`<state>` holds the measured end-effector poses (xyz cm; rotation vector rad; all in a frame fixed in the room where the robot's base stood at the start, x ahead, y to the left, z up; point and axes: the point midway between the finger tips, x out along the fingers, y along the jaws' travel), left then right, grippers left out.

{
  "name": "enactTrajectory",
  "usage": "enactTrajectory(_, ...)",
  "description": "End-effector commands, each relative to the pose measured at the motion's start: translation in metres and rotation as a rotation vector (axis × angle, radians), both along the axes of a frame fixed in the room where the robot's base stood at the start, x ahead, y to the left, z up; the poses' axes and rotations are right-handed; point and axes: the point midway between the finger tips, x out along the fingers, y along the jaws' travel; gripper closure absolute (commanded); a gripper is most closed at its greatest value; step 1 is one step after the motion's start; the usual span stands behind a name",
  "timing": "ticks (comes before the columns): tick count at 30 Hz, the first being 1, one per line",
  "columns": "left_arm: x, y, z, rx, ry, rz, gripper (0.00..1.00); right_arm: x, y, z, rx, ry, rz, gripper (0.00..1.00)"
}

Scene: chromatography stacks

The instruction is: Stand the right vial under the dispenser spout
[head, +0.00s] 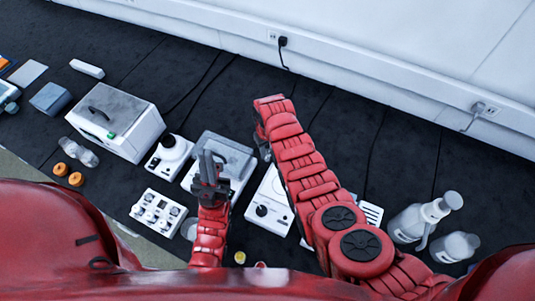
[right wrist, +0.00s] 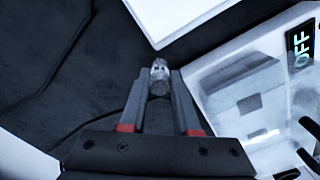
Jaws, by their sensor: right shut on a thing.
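In the right wrist view, a small clear vial (right wrist: 159,78) with a greyish top sits between the fingertips of my right gripper (right wrist: 159,90), which is shut on it. In the head view my right arm reaches up past the devices, and its gripper (head: 263,137) is mostly hidden behind the arm; the vial cannot be made out there. My left gripper (head: 208,172) is in front of a grey-topped device, its jaw gap unclear. Two white-topped bottles stand at the right; the larger bottle (head: 413,221) has a spout-like tube. I cannot tell surely which thing is the dispenser.
A grey-topped white device (head: 222,157), a knobbed white device (head: 265,208) and a large white box (head: 125,120) stand on the dark bench. A white rack (head: 158,213) holds several small items. In the right wrist view, an "OFF" display (right wrist: 300,45) is at right. The back bench strip is mostly clear.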

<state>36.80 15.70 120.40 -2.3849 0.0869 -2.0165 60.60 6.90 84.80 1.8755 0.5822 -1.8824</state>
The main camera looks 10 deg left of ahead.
Motion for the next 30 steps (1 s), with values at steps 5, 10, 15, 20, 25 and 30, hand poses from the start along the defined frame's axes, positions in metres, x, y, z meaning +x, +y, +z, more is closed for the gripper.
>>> enactTrajectory(5, 0.000, 0.000, -0.005, 0.000, 0.000, 0.000, 1.00, 0.002, 0.000, -0.018, 0.001, -0.002, -0.002, 1.00)
enactTrajectory(10, 0.000, 0.000, -0.008, 0.000, 0.000, 0.000, 1.00, 0.001, 0.000, -0.027, 0.002, -0.002, -0.001, 1.00)
enactTrajectory(15, 0.000, 0.000, -0.008, 0.000, 0.000, 0.000, 1.00, 0.001, 0.000, -0.028, 0.001, -0.003, -0.001, 1.00)
enactTrajectory(20, 0.000, 0.000, -0.008, 0.000, 0.000, 0.000, 1.00, 0.001, 0.000, -0.029, 0.001, -0.004, -0.001, 1.00)
enactTrajectory(25, 0.000, 0.000, -0.012, 0.000, 0.000, 0.000, 1.00, 0.001, 0.000, -0.032, 0.002, -0.002, -0.001, 0.66)
enactTrajectory(30, 0.000, 0.000, -0.011, 0.000, 0.000, 0.000, 1.00, 0.001, 0.000, -0.032, 0.002, -0.002, -0.001, 0.40)
